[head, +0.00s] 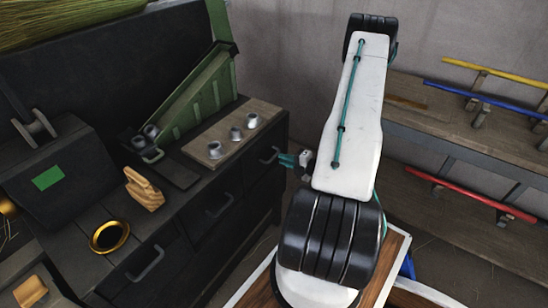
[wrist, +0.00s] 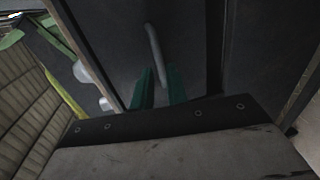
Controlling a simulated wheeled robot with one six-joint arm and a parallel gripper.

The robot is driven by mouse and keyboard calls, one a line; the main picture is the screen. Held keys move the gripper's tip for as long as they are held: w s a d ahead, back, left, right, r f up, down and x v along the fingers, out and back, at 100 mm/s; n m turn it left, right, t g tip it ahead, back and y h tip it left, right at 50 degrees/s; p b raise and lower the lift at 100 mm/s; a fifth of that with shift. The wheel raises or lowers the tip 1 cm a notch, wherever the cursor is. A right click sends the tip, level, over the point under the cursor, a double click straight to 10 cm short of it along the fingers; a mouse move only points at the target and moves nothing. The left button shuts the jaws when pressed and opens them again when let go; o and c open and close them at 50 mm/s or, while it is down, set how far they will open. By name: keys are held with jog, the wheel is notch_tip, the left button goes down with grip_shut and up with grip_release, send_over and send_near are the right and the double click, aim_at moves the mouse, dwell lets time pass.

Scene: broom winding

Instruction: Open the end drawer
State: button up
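The end drawer (head: 262,170) is in the far right part of the dark cabinet's front, and it looks closed. Its curved grey handle (head: 269,157) also shows in the wrist view (wrist: 154,45). My gripper (head: 283,160) has teal fingers and is just right of this handle in the head view. In the wrist view the two fingertips (wrist: 161,70) are apart, with the lower end of the handle showing between them. The gripper looks open. Whether the fingers touch the handle cannot be told.
Two more drawer handles, a middle one (head: 220,206) and a near one (head: 147,264), are on the same front. A wooden board (head: 215,137) with metal cups lies on top. A wooden rack (head: 440,135) with coloured bars stands at right.

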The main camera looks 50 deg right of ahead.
aim_at(275, 157)
jog(key=shift+x, duration=2.7)
grip_shut()
jog(key=shift+s, duration=0.1)
